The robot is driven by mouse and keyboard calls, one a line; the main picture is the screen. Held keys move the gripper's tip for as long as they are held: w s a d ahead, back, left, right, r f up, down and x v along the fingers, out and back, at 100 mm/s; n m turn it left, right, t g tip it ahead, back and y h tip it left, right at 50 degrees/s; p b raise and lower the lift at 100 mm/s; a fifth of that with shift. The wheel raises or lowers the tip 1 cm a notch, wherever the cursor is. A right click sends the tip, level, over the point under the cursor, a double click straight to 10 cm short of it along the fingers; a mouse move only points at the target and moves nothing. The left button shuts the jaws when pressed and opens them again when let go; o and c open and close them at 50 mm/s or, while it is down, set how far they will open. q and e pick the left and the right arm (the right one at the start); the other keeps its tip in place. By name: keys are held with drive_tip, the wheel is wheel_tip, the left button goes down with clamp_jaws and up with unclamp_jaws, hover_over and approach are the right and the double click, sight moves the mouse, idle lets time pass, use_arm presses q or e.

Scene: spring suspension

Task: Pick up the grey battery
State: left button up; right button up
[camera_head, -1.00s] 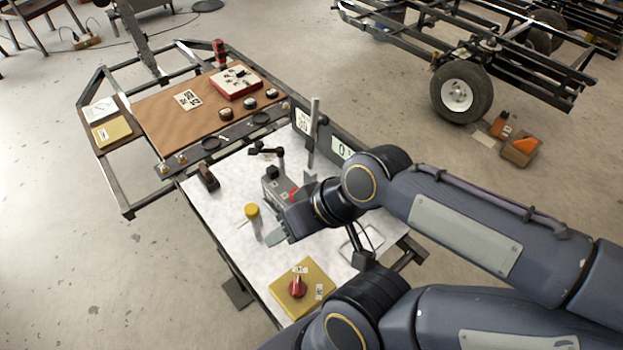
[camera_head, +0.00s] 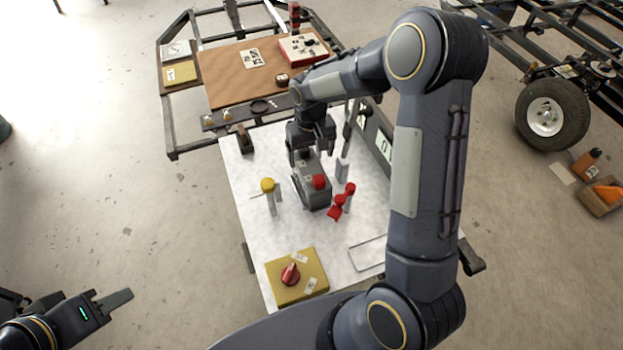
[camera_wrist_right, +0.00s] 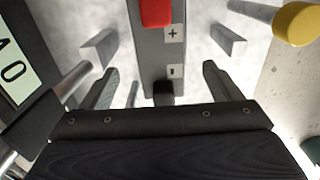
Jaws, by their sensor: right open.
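The grey battery (camera_head: 314,190) stands on the white worktop in the head view. It has a red terminal cap and a dark one. My right gripper (camera_head: 311,147) is over its far end, partly hidden by my wrist. In the right wrist view the battery (camera_wrist_right: 158,58) shows plus and minus labels, with the dark terminal close to the palm. The open right gripper (camera_wrist_right: 160,80) has one finger on each side of that end, with visible gaps. My left gripper (camera_head: 115,303) is at the lower left, away from the worktop; its jaw opening is unclear.
A yellow-capped post (camera_head: 268,186) stands left of the battery and red clamps (camera_head: 341,202) stand right. A yellow box with a red knob (camera_head: 290,273) is at the near edge. A display panel (camera_head: 385,146) and upright rod are close on the right.

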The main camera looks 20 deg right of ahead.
sight(311, 168)
wheel_tip(311, 168, down, 8)
drive_tip(key=shift+s+r, duration=0.15)
drive_tip(key=shift+r, duration=0.1)
clamp_jaws()
drive_tip(key=shift+w+r+p, duration=0.2)
drive_tip(key=shift+p, duration=0.1)
idle(0.4)
